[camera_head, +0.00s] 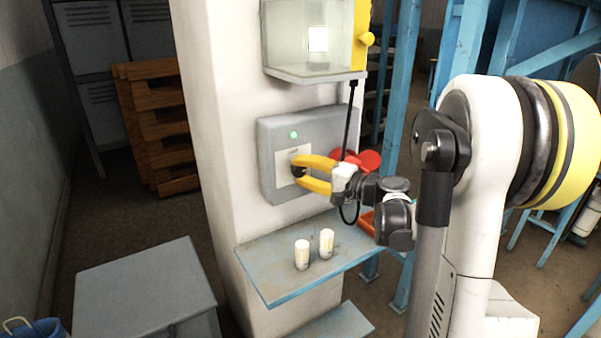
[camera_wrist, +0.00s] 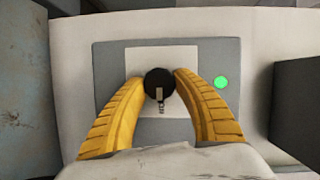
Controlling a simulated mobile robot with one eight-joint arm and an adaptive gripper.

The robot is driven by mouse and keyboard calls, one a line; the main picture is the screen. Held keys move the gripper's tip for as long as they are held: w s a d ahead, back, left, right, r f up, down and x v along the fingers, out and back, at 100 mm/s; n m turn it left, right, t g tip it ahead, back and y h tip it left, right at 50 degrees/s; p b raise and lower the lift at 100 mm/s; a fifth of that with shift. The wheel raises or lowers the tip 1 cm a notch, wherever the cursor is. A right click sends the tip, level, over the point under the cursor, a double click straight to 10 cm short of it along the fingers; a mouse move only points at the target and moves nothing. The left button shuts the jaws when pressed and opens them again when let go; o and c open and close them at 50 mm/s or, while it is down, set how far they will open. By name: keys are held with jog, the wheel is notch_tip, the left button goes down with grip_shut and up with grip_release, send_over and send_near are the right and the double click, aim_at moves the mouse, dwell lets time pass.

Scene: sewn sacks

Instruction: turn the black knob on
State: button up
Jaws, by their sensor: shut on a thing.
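The black knob (camera_wrist: 158,84) sits on a pale square plate (camera_wrist: 133,62) of a grey box on the white column. In the wrist view it is round, with a light pointer mark on its lower part. My gripper (camera_wrist: 160,80) has its two yellow fingers closed on either side of the knob. In the head view my gripper (camera_head: 296,167) reaches the box from the right, and its fingers hide much of the knob. A green light (camera_head: 293,135) glows on the box; it also shows in the wrist view (camera_wrist: 221,82).
A blue-edged shelf (camera_head: 283,277) below the box holds two small white cylinders (camera_head: 302,254) and (camera_head: 326,243). A clear case (camera_head: 300,45) with a yellow side is above. Red round parts (camera_head: 368,160) are behind my gripper. A grey table (camera_head: 145,290) stands at lower left.

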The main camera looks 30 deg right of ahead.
dwell(0.5)
jog(key=o, duration=1.2)
jog(key=v, duration=1.2)
